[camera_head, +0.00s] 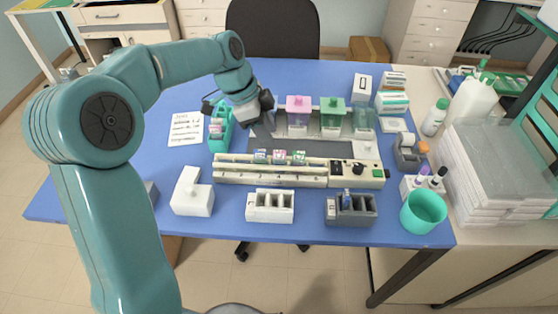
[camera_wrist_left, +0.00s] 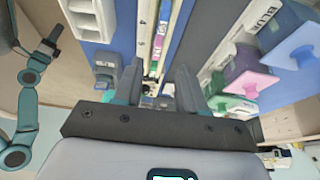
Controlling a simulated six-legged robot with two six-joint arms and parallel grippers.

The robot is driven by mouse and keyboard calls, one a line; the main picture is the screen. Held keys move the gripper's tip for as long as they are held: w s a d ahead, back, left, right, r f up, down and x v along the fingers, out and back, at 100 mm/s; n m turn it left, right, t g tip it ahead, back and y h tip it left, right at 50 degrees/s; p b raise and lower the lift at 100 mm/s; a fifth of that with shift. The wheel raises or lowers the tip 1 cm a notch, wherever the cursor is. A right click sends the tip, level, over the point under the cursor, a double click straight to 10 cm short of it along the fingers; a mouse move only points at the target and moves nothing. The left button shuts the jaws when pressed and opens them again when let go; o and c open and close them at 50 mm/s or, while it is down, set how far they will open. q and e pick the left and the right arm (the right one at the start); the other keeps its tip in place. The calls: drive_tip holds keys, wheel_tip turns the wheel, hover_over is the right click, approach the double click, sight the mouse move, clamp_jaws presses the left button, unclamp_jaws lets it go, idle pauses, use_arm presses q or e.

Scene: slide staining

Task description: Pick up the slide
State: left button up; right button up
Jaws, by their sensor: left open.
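Several slides with coloured labels (camera_head: 279,157) stand in a row in the long cream staining device (camera_head: 235,175) at the middle of the blue table. Their small coloured ends also show between my fingers in the left wrist view (camera_wrist_left: 162,28), partly blurred and small. My left gripper (camera_head: 262,130) hangs behind the device, apart from the slides.
A green rack (camera_head: 219,138) stands left of my left gripper. Pink (camera_head: 298,108) and green (camera_head: 333,108) jars stand behind the device. White (camera_head: 270,207) and grey (camera_head: 352,212) racks and a teal cup (camera_head: 423,212) line the front.

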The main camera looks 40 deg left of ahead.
sight(280, 152)
use_arm(q)
drive_tip(key=shift+x, duration=0.85)
drive_tip(key=shift+s+d+f, duration=0.2)
drive_tip(key=shift+d, duration=0.3)
drive_tip(key=x, duration=0.2)
drive_tip(key=p+x, duration=0.1)
drive_tip(key=x, duration=0.1)
drive_tip(key=shift+w+a+f, duration=0.15)
drive_tip(key=shift+w+a, duration=0.05)
drive_tip(key=shift+a, duration=0.05)
drive_tip(key=shift+w+d+f, duration=0.1)
drive_tip(key=shift+d+f, duration=0.1)
drive_tip(key=shift+f, duration=0.15)
drive_tip(key=shift+d, duration=0.1)
drive_tip(key=shift+f, duration=0.15)
clamp_jaws()
